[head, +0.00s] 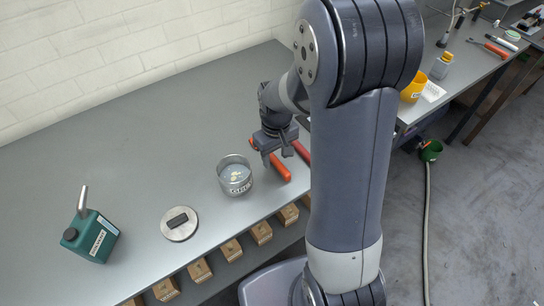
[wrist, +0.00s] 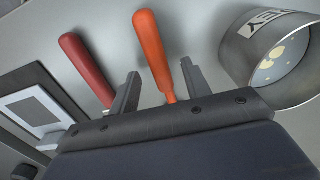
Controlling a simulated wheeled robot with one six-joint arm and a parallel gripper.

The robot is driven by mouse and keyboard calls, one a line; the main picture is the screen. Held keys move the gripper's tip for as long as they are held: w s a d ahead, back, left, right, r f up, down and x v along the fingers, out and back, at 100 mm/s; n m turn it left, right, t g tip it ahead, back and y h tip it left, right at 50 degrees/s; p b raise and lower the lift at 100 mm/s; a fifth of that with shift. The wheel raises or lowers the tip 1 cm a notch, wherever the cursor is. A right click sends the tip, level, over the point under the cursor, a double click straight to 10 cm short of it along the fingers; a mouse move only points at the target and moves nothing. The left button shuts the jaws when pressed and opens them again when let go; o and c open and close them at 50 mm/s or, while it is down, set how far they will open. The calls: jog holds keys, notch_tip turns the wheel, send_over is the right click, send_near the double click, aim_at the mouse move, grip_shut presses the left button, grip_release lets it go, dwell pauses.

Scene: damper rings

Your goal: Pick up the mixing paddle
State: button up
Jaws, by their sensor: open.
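Two handled tools lie side by side on the grey bench; their working ends are hidden behind my gripper, so I cannot tell for sure which is the mixing paddle. One has an orange handle (wrist: 150,45), which also shows in the head view (head: 283,172). The other has a red handle (wrist: 86,68), seen partly in the head view (head: 302,151). My gripper (wrist: 158,85) is open, and the orange tool's handle and thin neck show between its two fingers. In the head view my gripper (head: 275,158) is over the tools. Contact cannot be told.
A metal can (head: 234,180) with pale bits inside stands close to the orange handle, at the right in the wrist view (wrist: 250,60). A round lid (head: 179,231) and a green spouted container (head: 90,240) are farther left. The bench's back left is clear.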

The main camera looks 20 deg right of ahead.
jog(key=shift+f, duration=0.6)
jog(key=shift+c, duration=0.5)
grip_shut()
